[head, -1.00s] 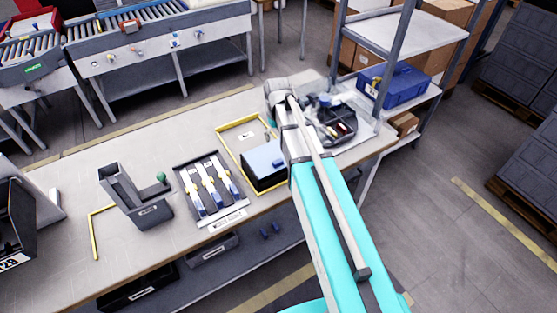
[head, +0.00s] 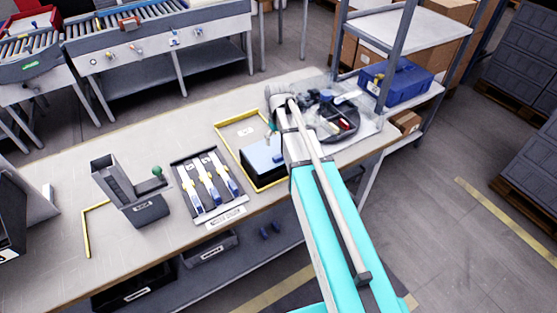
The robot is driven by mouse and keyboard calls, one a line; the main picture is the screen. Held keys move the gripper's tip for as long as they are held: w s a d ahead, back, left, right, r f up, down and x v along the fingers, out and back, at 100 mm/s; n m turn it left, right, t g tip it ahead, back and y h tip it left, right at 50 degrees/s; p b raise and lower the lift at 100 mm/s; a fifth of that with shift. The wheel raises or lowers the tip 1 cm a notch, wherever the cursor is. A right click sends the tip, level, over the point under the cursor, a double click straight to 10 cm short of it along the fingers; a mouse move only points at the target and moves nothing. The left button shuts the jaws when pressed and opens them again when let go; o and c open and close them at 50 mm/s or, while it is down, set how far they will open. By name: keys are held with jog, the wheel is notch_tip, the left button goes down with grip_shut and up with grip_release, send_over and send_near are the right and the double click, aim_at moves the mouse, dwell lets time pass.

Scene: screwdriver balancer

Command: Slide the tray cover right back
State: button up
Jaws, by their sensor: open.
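A dark tray (head: 345,130) with compartments and small red and pale parts sits at the right end of the bench. A clear cover (head: 309,84) shows faintly around its back and left; its exact edges are hard to make out. A blue knob-like piece (head: 326,96) and a pale bar (head: 348,97) show above the tray. My gripper (head: 312,103) is at the tray's left side, open, and partly hidden by my wrist. I cannot tell whether it touches the cover.
A black box with a pale blue top (head: 262,155) stands in a yellow frame (head: 224,127) left of my arm. A rack of several screwdrivers (head: 210,185) and a grey stand (head: 130,190) are further left. A shelf post (head: 390,60) and blue case (head: 397,83) stand behind right.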

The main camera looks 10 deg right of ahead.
aim_at(278, 156)
jog(key=shift+f+b, duration=4.2)
jog(key=shift+f, duration=0.3)
jog(key=shift+c, duration=0.2)
